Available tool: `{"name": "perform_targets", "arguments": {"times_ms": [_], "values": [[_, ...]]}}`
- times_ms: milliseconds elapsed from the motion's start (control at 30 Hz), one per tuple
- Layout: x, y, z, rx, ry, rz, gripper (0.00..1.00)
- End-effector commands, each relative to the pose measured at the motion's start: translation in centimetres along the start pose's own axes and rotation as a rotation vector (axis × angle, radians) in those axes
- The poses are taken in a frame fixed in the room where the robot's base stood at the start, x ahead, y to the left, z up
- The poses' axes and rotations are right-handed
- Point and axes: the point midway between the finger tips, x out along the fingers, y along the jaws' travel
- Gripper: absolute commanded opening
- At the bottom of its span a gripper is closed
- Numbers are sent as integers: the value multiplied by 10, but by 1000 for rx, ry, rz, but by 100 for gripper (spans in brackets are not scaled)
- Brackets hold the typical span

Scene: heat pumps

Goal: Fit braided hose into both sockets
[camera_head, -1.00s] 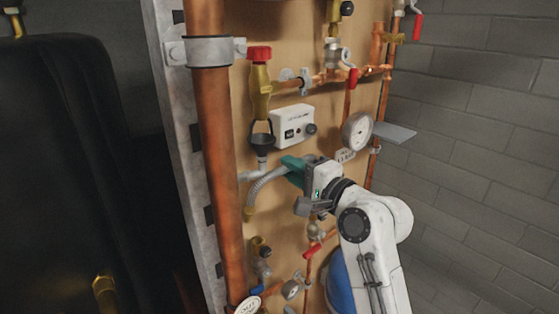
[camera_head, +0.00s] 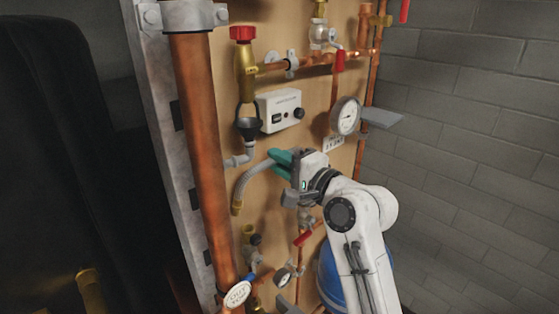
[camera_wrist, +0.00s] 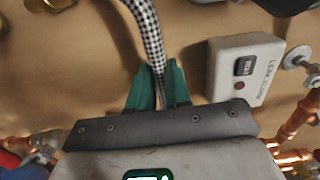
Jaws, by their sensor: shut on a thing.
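My gripper (camera_head: 282,164) has green fingers, shut on the grey braided hose (camera_head: 250,178). In the head view the hose curves left and down from the fingers to a brass-coloured end (camera_head: 237,208). That end hangs apart from a small brass fitting (camera_head: 249,231) below it on the board; whether this fitting is a socket I cannot tell. In the wrist view the checkered hose (camera_wrist: 147,32) runs up from between the green fingers (camera_wrist: 157,88) and out of the top edge. The hose's other end is hidden by the gripper.
A thick copper pipe (camera_head: 200,120) borders the board. A gauge (camera_head: 345,116) and red-handled valve (camera_head: 304,238) are nearby.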

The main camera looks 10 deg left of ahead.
Motion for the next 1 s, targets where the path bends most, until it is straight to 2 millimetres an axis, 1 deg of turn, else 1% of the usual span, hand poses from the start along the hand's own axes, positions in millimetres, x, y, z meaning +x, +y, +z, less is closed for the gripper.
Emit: {"name": "perform_targets", "arguments": {"times_ms": [1000], "values": [[-1,-2,0,-1,4,44,0]]}}
